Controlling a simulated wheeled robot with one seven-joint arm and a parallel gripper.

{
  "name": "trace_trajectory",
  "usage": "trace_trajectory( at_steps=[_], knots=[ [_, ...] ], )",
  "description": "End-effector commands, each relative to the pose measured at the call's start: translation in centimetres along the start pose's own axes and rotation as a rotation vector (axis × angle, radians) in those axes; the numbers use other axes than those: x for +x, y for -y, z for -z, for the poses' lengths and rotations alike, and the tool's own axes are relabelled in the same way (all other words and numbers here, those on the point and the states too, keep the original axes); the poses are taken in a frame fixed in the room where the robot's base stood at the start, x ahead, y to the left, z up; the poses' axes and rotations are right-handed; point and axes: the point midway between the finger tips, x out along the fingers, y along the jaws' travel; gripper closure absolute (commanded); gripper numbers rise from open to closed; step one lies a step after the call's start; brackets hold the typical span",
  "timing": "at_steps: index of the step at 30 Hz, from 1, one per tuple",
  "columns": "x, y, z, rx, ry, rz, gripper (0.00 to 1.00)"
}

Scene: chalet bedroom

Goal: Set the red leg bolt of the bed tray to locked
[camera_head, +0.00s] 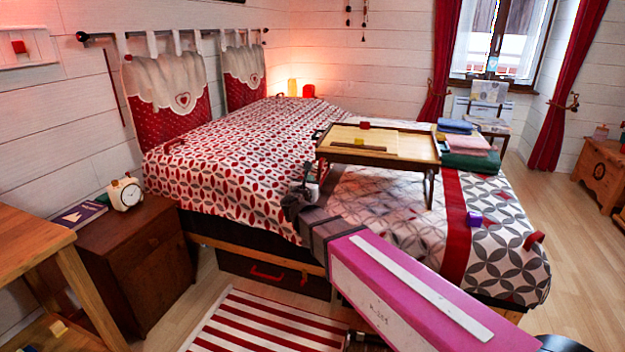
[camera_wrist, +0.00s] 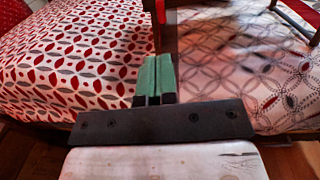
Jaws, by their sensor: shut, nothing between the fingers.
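The wooden bed tray (camera_head: 415,151) stands on its legs on the bed in the head view. A small red piece (camera_head: 364,125) shows at its far edge; I cannot tell whether it is the leg bolt or how it is set. My gripper (camera_head: 307,172) is beside the tray's near left corner, above the bed. In the wrist view my gripper's green fingers (camera_wrist: 154,58) are together with nothing between them. Part of a dark wooden frame (camera_wrist: 297,20) shows at the upper right there, apart from the fingers.
A nightstand (camera_head: 130,255) with a clock (camera_head: 126,193) stands at left.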

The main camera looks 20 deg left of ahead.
Motion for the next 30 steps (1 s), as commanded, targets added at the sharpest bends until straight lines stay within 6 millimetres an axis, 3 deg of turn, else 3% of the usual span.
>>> trace_trajectory(
  at_steps=[3,15,21,30],
  knots=[
    [2.6,-0.1,0.1,0.002,0.0,0.002,1.0],
    [9.7,-0.1,0.1,0.003,-0.001,0.003,1.0],
    [11.6,0.0,0.1,0.004,-0.001,0.001,1.0],
    [12.1,0.1,0.1,0.004,-0.001,0.001,1.0]
  ],
)
